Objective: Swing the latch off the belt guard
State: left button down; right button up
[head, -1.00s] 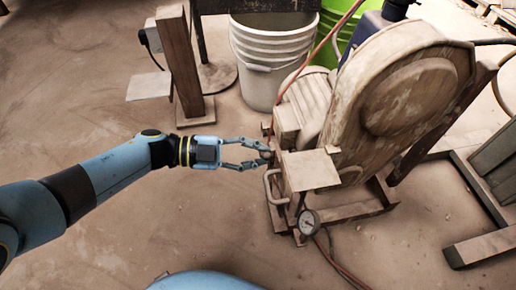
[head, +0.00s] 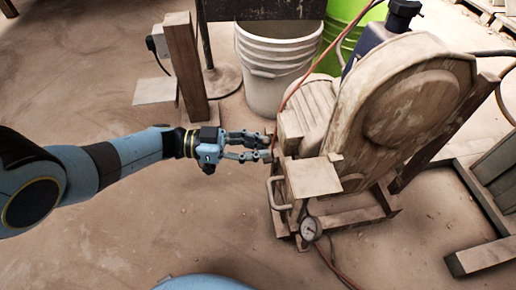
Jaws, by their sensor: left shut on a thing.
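The belt guard (head: 400,110) is the large, rounded, dusty cover on the machine at the right. My left gripper (head: 269,148) reaches in from the left, and its fingertips are at the machine's left edge, beside the ribbed motor housing (head: 304,112). Its fingers are shut on a small part there, which I take to be the latch (head: 275,141). The fingertips hide most of it, so its exact angle cannot be told. My right gripper is not in view.
A flat plate (head: 313,178), a bent handle (head: 279,193) and a round gauge (head: 311,228) sit just below the gripper. A white bucket (head: 275,65) and a wooden post (head: 186,68) stand behind. The floor at the left is clear.

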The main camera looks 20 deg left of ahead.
pick_arm(q)
jog(key=shift+w+a, duration=0.15)
jog(key=shift+w, duration=0.05)
dwell(0.3)
jog(key=c, duration=1.4)
grip_release()
jog(key=shift+s, duration=0.1)
jog(key=v, duration=1.2)
